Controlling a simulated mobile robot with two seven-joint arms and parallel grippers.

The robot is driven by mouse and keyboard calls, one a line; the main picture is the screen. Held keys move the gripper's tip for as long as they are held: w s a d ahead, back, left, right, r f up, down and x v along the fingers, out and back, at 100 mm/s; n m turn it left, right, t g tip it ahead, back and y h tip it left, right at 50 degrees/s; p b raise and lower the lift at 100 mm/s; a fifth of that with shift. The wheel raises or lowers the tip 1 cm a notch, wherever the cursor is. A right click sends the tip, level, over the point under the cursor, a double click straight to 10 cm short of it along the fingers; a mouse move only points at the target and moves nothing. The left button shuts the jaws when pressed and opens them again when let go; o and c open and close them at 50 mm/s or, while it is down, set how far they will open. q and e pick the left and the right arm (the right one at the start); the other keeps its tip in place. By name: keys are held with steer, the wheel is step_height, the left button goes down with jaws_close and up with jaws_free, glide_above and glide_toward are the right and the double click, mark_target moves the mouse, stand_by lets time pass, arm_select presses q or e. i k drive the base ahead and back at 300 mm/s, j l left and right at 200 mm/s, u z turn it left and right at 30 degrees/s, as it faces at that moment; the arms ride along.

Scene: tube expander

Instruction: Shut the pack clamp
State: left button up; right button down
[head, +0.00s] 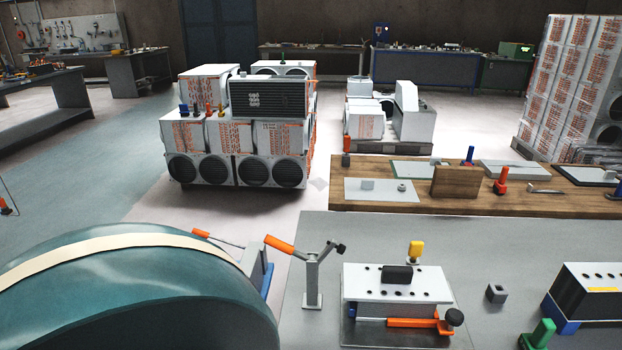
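Which part is the pack clamp I cannot tell for sure. A white-topped fixture (357,288) with holes and a black block (397,274) on top stands on the grey surface at the lower middle. Neither of my grippers is in view.
A large teal rounded body (150,300) with a cream stripe hides the lower left. A small grey block (496,293), a green piece (541,333) and a blue-based fixture (590,290) stand to the right. A wooden bench (470,205) lies behind.

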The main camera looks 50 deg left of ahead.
mark_target(270, 240)
steer(key=u, duration=1.85)
steer(key=j+z, duration=0.2)
steer(key=z, duration=0.25)
steer(key=j+z, duration=0.2)
steer(key=z, duration=0.25)
steer(key=j+z, duration=0.15)
steer(key=z, duration=0.35)
steer(key=k+j+z, duration=0.25)
steer(key=j, duration=0.2)
steer(key=k+j+z, duration=0.25)
steer(key=j, duration=0.2)
steer(key=k+j+z, duration=0.1)
steer(key=k+j, duration=0.2)
steer(key=j, duration=0.15)
steer(key=k+j+z, duration=0.1)
steer(key=k+j, duration=0.2)
steer(key=j, duration=0.35)
steer(key=i+l, duration=0.15)
steer(key=i, duration=0.1)
